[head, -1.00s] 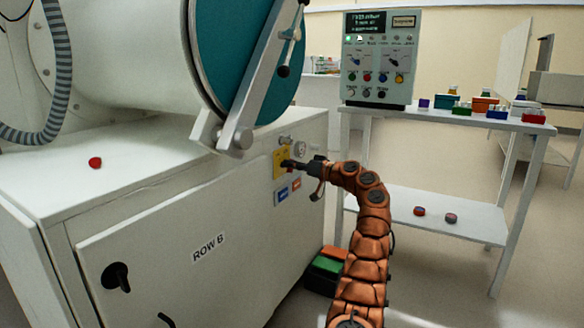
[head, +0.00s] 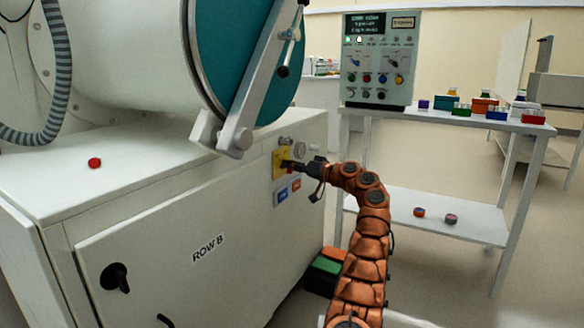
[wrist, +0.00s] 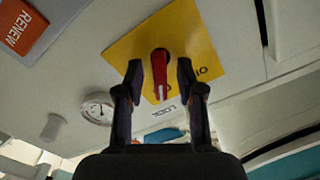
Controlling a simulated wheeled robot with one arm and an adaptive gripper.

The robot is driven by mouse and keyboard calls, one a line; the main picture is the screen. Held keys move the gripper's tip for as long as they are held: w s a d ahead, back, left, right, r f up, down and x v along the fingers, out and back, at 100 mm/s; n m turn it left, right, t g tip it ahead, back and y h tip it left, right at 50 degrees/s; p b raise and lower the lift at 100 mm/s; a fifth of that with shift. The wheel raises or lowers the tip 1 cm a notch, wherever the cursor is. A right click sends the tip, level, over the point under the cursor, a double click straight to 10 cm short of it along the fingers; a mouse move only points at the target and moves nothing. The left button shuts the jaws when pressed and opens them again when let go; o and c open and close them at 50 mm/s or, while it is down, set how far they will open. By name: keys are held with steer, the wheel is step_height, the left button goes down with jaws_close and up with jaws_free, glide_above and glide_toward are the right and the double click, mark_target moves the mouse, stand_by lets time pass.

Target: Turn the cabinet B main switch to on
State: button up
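The main switch is a red handle (wrist: 160,72) with a white stripe on a yellow plate (wrist: 195,45), which also shows on the cabinet's end in the head view (head: 279,163). "I" and "O" style marks show on the plate, partly hidden by my fingers. My gripper (wrist: 160,80) is open, with one finger on each side of the red handle. Slim gaps seem to show between the handle and both fingers, so it is not clearly gripped. In the head view my gripper (head: 292,165) is at the plate and hides most of the handle. The cabinet (head: 150,240) bears the label ROW B.
A control panel (head: 380,60) stands on a white table (head: 440,118) to the right. Boxes (head: 325,268) lie on the floor.

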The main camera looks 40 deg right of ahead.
steer(key=shift+s, duration=0.1)
steer(key=v, duration=1.1)
steer(key=shift+s, duration=0.4)
steer(key=shift+d, duration=0.15)
stand_by(0.3)
